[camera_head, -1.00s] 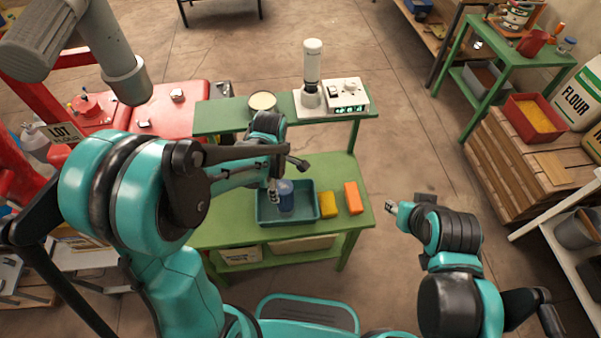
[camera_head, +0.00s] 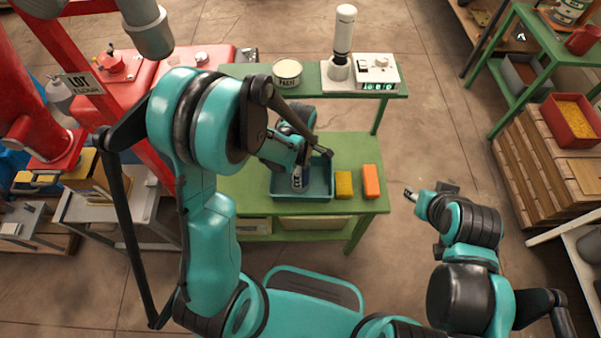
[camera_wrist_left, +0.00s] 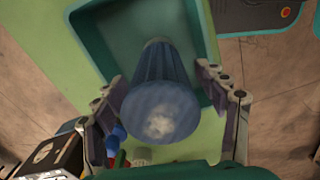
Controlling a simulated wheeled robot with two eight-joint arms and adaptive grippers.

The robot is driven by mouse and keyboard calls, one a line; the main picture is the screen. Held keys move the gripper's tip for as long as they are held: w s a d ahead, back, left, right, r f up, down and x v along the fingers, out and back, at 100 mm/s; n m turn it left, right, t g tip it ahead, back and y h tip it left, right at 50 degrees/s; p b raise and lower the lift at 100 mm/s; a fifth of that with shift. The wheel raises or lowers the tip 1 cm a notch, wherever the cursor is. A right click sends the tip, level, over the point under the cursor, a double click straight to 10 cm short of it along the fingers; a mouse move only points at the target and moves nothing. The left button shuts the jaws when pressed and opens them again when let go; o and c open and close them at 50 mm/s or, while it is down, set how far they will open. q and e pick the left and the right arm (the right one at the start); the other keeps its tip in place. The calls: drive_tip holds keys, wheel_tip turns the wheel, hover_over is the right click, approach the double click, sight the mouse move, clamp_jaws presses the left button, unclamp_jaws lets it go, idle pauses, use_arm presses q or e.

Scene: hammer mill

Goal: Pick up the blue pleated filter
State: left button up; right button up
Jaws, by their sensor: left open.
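The blue pleated filter (camera_wrist_left: 158,95) stands in the teal tray (camera_wrist_left: 205,30) in the left wrist view, its broad pale-marked end facing the camera. My left gripper (camera_wrist_left: 160,77) is open, with one finger on each side of the filter. I cannot tell whether either finger touches it. In the head view my left gripper (camera_head: 298,180) reaches down into the tray (camera_head: 303,198), and the arm and gripper hide the filter there. My right gripper (camera_head: 409,194) is off to the right of the green bench, and its fingers are too small to read.
A yellow block (camera_head: 344,185) and an orange block (camera_head: 371,181) sit right of the tray on the green bench (camera_head: 375,205). A raised shelf behind holds a white can (camera_head: 287,73) and a white instrument (camera_head: 375,73). Open floor lies right of the bench.

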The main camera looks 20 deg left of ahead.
use_arm(q)
drive_tip(key=shift+r, duration=0.1)
drive_tip(key=c, duration=1.3)
drive_tip(key=shift+c, duration=0.2)
